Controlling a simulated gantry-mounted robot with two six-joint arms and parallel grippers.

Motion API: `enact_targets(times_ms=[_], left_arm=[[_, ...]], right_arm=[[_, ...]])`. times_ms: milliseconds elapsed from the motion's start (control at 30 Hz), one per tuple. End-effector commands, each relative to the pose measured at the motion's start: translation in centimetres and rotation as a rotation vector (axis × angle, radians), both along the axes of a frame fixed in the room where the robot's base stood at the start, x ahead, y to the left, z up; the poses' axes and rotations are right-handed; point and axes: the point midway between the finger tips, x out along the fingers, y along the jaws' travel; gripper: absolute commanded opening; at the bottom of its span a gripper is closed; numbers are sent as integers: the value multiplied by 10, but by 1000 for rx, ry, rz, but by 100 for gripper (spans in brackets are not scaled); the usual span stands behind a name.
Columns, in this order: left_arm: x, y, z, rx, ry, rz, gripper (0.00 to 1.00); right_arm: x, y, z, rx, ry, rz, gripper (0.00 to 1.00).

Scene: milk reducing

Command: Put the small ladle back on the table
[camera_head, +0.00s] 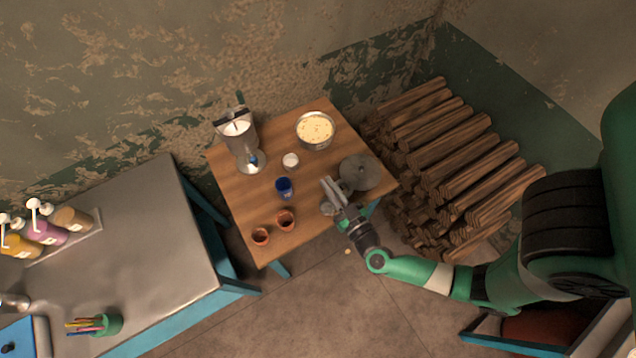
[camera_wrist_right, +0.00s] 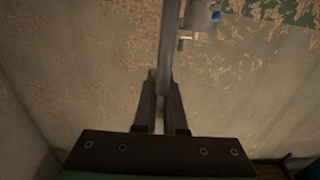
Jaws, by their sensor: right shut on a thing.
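My right gripper (camera_head: 341,198) is over the right front part of the wooden table (camera_head: 232,192). In the right wrist view its fingers (camera_wrist_right: 160,112) are closed around a thin grey metal handle (camera_wrist_right: 171,40), which looks like that of the small ladle. The handle runs up out of the picture. The ladle's bowl cannot be made out there. In the head view the gripper and its shadowed surroundings hide most of the held thing. I cannot tell whether it touches the table. My left gripper is not in view.
On the table stand a metal separator (camera_head: 240,133), a bowl of yellowish liquid (camera_head: 315,129), a white cup (camera_head: 290,160), a blue cup (camera_head: 284,187), two clay cups (camera_head: 286,220) (camera_head: 261,236) and a round grey lid (camera_head: 360,172). Stacked logs (camera_head: 450,150) lie right. A metal counter (camera_head: 140,240) stands left.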

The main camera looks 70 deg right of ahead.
Motion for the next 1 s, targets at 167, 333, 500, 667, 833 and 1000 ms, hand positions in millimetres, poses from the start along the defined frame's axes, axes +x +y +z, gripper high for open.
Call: enact_targets(times_ms=[167,333,500,667,833,1000], left_arm=[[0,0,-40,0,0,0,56],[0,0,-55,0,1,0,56],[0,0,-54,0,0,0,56],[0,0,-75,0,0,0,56],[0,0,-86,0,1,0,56],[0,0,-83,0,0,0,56]], right_arm=[[29,-29,-44,-1,-1,-6,0],[43,-40,-60,-1,-1,-2,0],[45,-42,-60,0,-1,1,0],[50,-48,-85,1,1,-1,0],[50,-47,-101,0,-1,0,0],[50,-47,-98,0,-1,0,0]])
